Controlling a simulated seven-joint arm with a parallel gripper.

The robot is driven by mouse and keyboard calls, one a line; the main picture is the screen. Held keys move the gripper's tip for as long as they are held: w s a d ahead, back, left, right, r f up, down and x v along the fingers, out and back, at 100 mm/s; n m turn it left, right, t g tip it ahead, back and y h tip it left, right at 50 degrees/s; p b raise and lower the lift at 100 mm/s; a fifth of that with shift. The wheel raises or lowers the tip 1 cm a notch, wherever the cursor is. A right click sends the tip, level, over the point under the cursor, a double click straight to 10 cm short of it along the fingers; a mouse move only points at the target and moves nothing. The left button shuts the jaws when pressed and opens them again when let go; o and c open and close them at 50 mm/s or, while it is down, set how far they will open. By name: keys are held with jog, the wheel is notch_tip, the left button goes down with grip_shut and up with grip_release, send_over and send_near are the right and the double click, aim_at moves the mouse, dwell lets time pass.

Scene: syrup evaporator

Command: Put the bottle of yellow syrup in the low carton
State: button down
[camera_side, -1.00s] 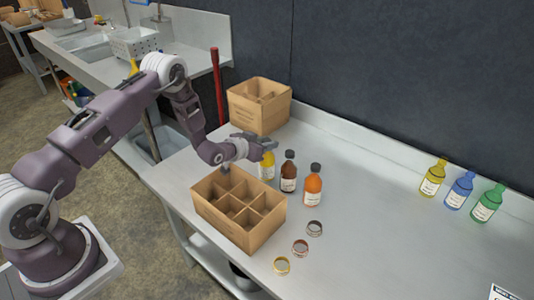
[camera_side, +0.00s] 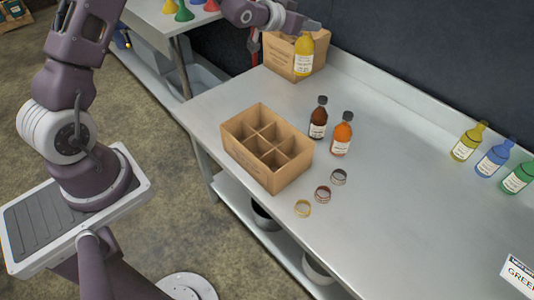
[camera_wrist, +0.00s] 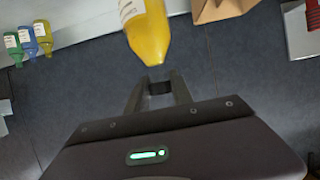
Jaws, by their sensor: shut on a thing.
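The bottle of yellow syrup (camera_side: 304,54) hangs upright from my gripper (camera_side: 302,30), raised above the counter. In the side view it overlaps the taller carton at the back; whether it is over or in front of that carton I cannot tell. In the wrist view the yellow bottle (camera_wrist: 148,36) tapers toward my gripper (camera_wrist: 160,88), whose jaws are shut around its dark top end. The low carton (camera_side: 285,181), brown and divided into compartments, stands nearer the counter's front edge. The compartments that I can see into look empty.
The taller carton (camera_side: 282,60) stands at the back. A brown bottle (camera_side: 318,120) and an orange bottle (camera_side: 342,135) stand right of the low carton. Several loose rings (camera_side: 323,193) lie in front. Yellow, blue (camera_side: 493,158) and green bottles are at the right.

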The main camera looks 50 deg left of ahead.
aim_at(308, 45)
notch_tip(308, 45, up, 3)
jog(key=shift+f, duration=0.1)
jog(key=shift+s+d+r+m+h, duration=0.1)
jog(key=shift+s+d+m+h, duration=0.25)
jog(key=shift+d, duration=0.2)
jog(key=shift+s+d+r+m+h, duration=0.1)
jog(key=shift+s+d+m+h, duration=0.25)
jog(key=shift+d, duration=0.15)
jog(key=s+d+f+m+g+h, duration=0.1)
jog(key=s+d+m+g+h, duration=0.3)
jog(key=s+d+m+h, duration=0.65)
jog(key=s+f+n, duration=0.1)
jog(key=f, duration=0.6)
jog(key=s+f+n+y, duration=0.1)
jog(key=f, duration=0.7)
jog(key=s+f+n+y, duration=0.1)
jog(key=f, duration=0.6)
jog(key=shift+d+f, duration=0.1)
jog(key=shift+f, duration=0.25)
jog(key=shift+f, duration=0.15)
jog(key=c, duration=1.1)
grip_release()
